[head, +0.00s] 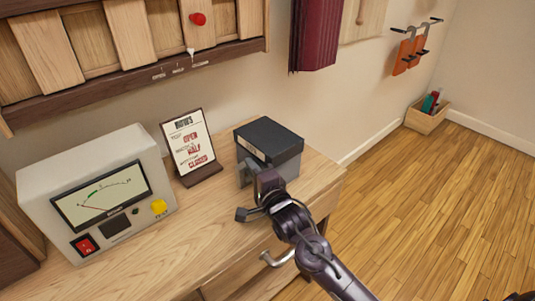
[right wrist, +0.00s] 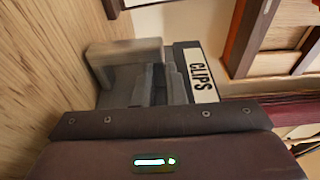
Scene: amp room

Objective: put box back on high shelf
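The box (head: 278,140), grey with a black lid, stands upright on the wooden counter near its right end. In the right wrist view grey finger-like parts (right wrist: 165,85) lie close against the box front. I cannot tell whether they grip it. The high shelf is not clearly seen; a wooden wall unit (head: 130,40) hangs above the counter. My left gripper is out of view.
A meter device (head: 100,190) with a red switch and yellow button stands left on the counter (head: 150,250). A framed sign (head: 190,145) stands just left of the box. A dark red cloth (head: 315,35) hangs above right. The floor at right is mostly clear.

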